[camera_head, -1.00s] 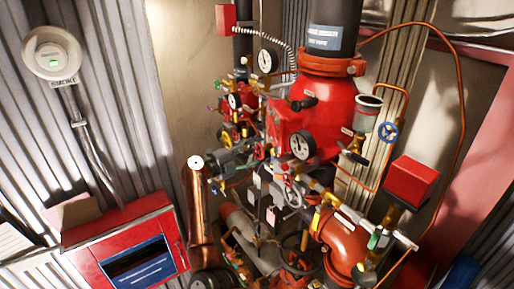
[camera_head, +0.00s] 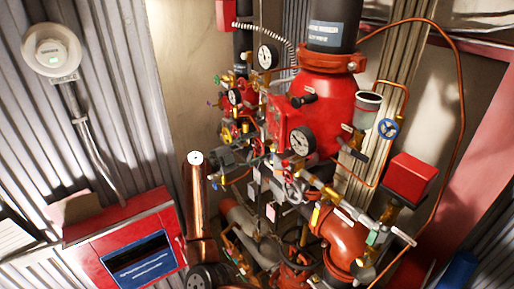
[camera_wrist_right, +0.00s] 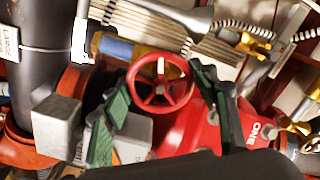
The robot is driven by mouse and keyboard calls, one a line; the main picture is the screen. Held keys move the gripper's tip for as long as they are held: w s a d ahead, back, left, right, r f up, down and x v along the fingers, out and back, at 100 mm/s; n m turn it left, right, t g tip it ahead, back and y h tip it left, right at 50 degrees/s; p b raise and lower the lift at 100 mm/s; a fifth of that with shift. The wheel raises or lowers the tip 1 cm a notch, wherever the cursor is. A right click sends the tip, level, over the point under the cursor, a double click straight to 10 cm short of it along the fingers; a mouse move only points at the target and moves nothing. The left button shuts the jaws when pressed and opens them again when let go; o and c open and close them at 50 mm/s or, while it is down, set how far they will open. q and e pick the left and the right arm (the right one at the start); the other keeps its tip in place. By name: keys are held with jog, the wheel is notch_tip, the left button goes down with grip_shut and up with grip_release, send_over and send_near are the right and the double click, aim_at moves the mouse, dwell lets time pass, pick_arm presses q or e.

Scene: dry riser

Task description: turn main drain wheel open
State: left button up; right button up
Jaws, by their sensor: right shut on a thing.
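The red wheel (camera_wrist_right: 161,86) is round and spoked, with a pale mark at its top spoke, in the middle of the right wrist view. My right gripper (camera_wrist_right: 160,74) has its green-padded fingers on both sides of the wheel's rim and is shut on it. The left finger pad (camera_wrist_right: 118,105) and the right finger (camera_wrist_right: 224,115) flank the wheel. A red body (camera_wrist_right: 195,130) lies behind it. In the head view the gripper and wheel are hard to pick out among the crowded fittings. My left gripper is not in view.
The head view shows a red riser (camera_head: 325,110) crowded with gauges, small valves and pipes. A black pipe (camera_head: 335,15) tops it. A blue wheel (camera_head: 388,128) and a red box (camera_head: 410,178) are at right. A red cabinet (camera_head: 125,250) stands lower left.

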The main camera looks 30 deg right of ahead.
jog(key=o, duration=1.2)
jog(key=shift+c, duration=0.2)
jog(key=a, duration=1.2)
jog(key=shift+s, duration=0.45)
